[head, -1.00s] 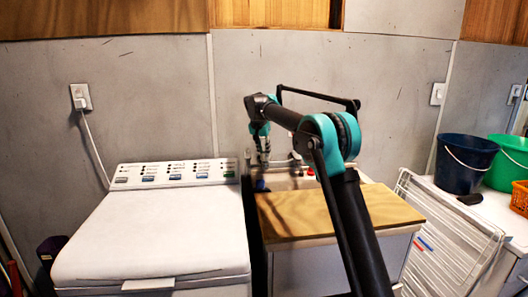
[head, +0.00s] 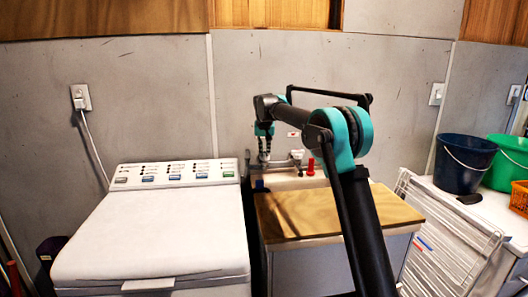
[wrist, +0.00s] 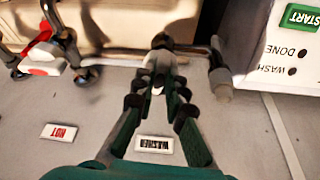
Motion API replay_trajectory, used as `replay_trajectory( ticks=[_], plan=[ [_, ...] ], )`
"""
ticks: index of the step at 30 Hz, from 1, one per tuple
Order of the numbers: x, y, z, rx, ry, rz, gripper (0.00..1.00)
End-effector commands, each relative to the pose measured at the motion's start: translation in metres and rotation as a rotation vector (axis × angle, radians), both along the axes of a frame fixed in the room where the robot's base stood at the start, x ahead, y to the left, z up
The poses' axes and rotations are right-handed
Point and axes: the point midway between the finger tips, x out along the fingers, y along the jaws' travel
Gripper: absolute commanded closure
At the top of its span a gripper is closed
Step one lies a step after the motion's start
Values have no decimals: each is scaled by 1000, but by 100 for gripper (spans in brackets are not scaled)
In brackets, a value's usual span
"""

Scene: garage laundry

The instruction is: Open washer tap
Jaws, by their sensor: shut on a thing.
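In the head view my gripper (head: 264,148) reaches down to the wall piping behind the bench, where the tap itself is hard to make out.
A red and white hot tap (wrist: 40,58) is close by, near the "HOT" label (wrist: 59,132). A pipe end (wrist: 220,80) is on the other side. The washing machine (head: 150,235) and the wooden board (head: 335,211) stand in front. Buckets (head: 465,163) are at the right.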

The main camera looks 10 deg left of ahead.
Motion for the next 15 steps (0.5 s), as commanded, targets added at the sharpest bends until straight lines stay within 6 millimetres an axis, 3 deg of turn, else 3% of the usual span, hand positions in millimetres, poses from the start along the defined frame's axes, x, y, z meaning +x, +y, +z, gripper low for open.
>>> replay_trajectory(
  ticks=[15],
  plan=[
    [1,-3,-2,0,1,175,100]
  ],
)
